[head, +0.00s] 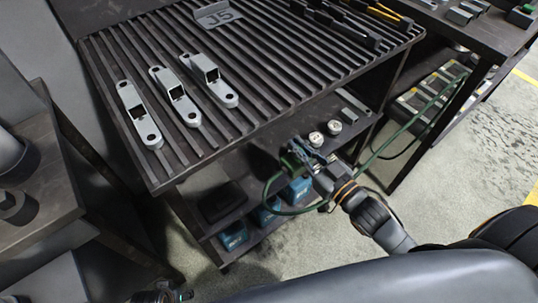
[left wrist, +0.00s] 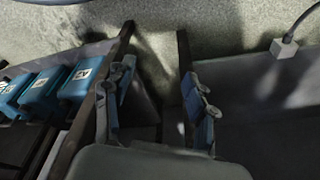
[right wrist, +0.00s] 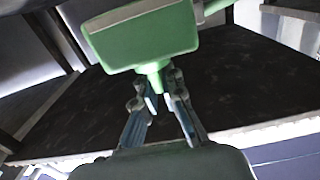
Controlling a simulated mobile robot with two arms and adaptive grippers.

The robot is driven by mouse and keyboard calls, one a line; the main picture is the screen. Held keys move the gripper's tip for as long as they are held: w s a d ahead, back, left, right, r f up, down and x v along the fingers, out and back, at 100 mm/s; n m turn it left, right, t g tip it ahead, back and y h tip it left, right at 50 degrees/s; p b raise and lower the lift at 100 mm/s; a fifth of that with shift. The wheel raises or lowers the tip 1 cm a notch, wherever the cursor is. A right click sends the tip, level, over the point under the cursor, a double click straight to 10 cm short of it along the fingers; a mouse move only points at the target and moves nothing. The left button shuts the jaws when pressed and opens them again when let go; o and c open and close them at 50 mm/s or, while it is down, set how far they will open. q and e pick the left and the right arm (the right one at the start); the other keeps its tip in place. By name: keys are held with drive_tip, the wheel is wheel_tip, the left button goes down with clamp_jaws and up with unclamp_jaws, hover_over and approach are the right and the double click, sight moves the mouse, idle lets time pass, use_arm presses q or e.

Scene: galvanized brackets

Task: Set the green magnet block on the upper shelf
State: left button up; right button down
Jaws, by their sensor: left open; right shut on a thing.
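The green magnet block (right wrist: 142,38) fills the top of the right wrist view. My right gripper (right wrist: 162,92) is shut on a narrow green part under it. In the head view the block (head: 292,161) is small and partly hidden by my right gripper (head: 308,152), near the front of the shelf (head: 290,125) under the slatted bench top. I cannot tell whether the block touches the shelf. A dark surface (right wrist: 235,75) lies behind the block in the right wrist view. My left gripper (left wrist: 160,92) is open and empty; its arm barely shows at the head view's bottom edge.
Two white round pieces (head: 316,138) and dark blocks (head: 353,112) stand on the shelf right of the gripper. Blue bins (head: 268,213) sit lower down. A green cable (head: 267,190) loops below the gripper. Grey brackets (head: 176,97) lie on the bench top (head: 262,70).

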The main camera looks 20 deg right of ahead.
drive_tip(key=w+a+f+b, duration=0.1)
drive_tip(key=w+a+f, duration=0.1)
drive_tip(key=f, duration=0.1)
drive_tip(key=w+a+f+b, duration=0.1)
drive_tip(key=w+a+f, duration=0.1)
drive_tip(key=w+f, duration=0.1)
drive_tip(key=w+a+f+b, duration=0.2)
drive_tip(key=f, duration=0.2)
drive_tip(key=shift+w+a+f, duration=0.15)
drive_tip(key=shift+a+f, duration=0.15)
drive_tip(key=shift+f, duration=0.1)
use_arm(q)
wheel_tip(320, 180, up, 16)
drive_tip(key=t, duration=0.1)
drive_tip(key=shift+s+a+f, duration=0.2)
drive_tip(key=shift+s, duration=0.05)
use_arm(e)
drive_tip(key=shift+f, duration=0.15)
drive_tip(key=c, duration=1.5)
unclamp_jaws()
drive_tip(key=shift+f, duration=0.1)
drive_tip(key=shift+o, duration=0.2)
